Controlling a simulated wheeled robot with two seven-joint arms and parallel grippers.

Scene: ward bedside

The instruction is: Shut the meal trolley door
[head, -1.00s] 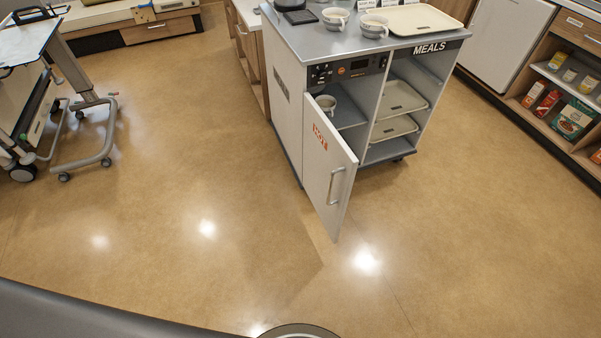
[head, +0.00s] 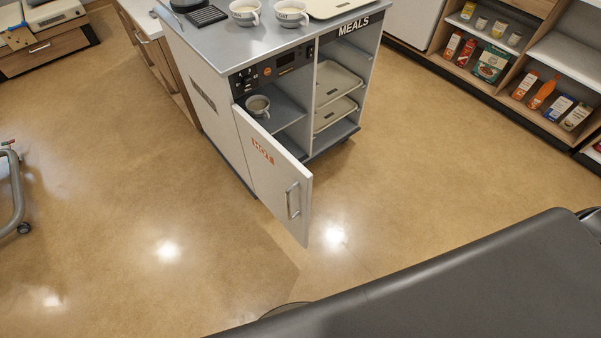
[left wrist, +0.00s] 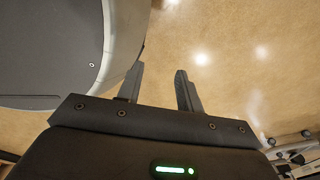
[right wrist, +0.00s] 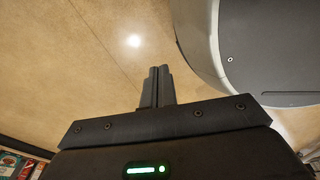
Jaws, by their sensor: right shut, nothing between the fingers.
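The meal trolley (head: 222,108) stands at the top middle of the head view, with a grey top and a MEALS sign. Its white door (head: 270,172), marked HOT, hangs open and swings out toward me, with a bar handle (head: 293,200) on its face. A cup (head: 258,106) sits on the shelf behind the door. My left gripper (left wrist: 159,82) is open and empty above bare floor in the left wrist view. My right gripper (right wrist: 158,72) is shut and empty above the floor. Neither gripper shows in the head view, and neither touches the door.
Two cups (head: 291,13) and a tray (head: 338,7) stand on the trolley top. More trays (head: 337,84) lie in its open right bay. A shelf unit with packets (head: 491,62) stands at the right. A wheeled frame (head: 16,190) is at the left edge. The floor before the door is clear.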

